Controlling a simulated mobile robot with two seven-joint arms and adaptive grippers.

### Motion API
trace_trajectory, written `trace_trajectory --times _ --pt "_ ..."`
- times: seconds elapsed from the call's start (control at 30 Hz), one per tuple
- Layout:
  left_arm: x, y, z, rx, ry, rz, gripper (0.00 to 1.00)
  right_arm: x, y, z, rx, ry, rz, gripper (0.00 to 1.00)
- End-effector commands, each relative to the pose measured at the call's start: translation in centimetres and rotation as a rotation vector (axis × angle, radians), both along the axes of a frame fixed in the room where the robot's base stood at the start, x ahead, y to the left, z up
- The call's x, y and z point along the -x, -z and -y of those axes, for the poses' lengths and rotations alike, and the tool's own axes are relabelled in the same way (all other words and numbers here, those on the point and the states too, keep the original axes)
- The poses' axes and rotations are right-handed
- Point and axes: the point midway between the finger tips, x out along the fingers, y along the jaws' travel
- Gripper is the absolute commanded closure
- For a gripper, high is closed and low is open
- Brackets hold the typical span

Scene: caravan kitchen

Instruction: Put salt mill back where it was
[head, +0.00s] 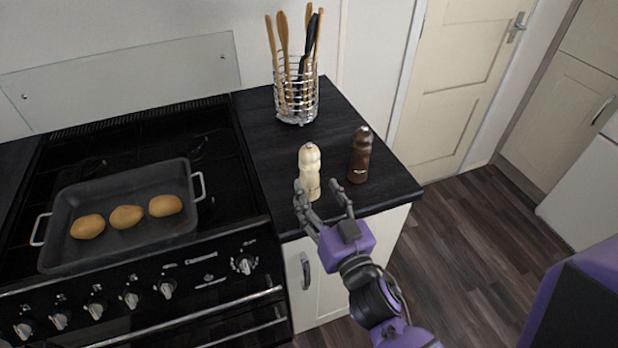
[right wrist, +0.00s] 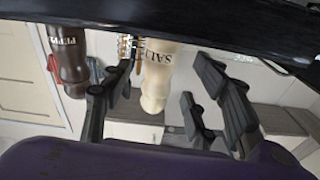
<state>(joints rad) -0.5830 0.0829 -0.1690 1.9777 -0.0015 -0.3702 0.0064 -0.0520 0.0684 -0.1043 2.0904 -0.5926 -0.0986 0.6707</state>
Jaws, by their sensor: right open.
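The cream salt mill (head: 309,165) stands upright on the black countertop (head: 262,150), near its front edge. My right gripper (head: 318,192) is open in front of it, with its fingertips to either side of the mill's lower part. In the right wrist view, which is upside down, the salt mill (right wrist: 158,78) with its "SALT" lettering shows between the spread fingers. I cannot tell whether a finger touches it. My left gripper is out of view.
A dark brown pepper mill (head: 360,155) stands just right of the salt mill. A wire utensil holder (head: 296,98) is behind them. To the left, a roasting tray (head: 70,205) with potatoes (head: 127,217) sits on the stove. Counter left of the salt mill is clear.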

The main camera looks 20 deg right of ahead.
Motion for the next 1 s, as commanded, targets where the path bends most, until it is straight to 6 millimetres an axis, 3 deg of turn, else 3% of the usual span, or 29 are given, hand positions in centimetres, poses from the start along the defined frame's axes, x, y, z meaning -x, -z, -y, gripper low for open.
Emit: trace_trajectory --times 0.2,0.53,0.63,0.67,0.77,0.9,1.0 --pt "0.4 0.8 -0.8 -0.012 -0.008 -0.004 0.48 3.9 0.5 0.2 -0.002 0.000 -0.003 0.46" --pt "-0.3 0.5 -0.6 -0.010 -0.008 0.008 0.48 5.1 0.2 0.2 0.001 -0.001 0.003 0.46" --pt "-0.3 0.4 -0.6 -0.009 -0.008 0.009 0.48 5.6 1.5 0.5 0.003 0.007 -0.031 0.46" --pt "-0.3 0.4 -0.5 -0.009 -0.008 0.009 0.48 6.0 2.5 0.8 0.008 0.013 -0.056 0.46" --pt "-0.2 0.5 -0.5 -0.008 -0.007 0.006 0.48 8.6 8.2 1.9 0.030 0.041 -0.204 0.46" --pt "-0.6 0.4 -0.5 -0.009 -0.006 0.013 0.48 15.2 17.9 3.4 0.069 0.063 -0.476 0.46" --pt "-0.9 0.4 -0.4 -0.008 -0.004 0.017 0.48 20.8 23.3 3.8 0.088 0.058 -0.656 0.46"
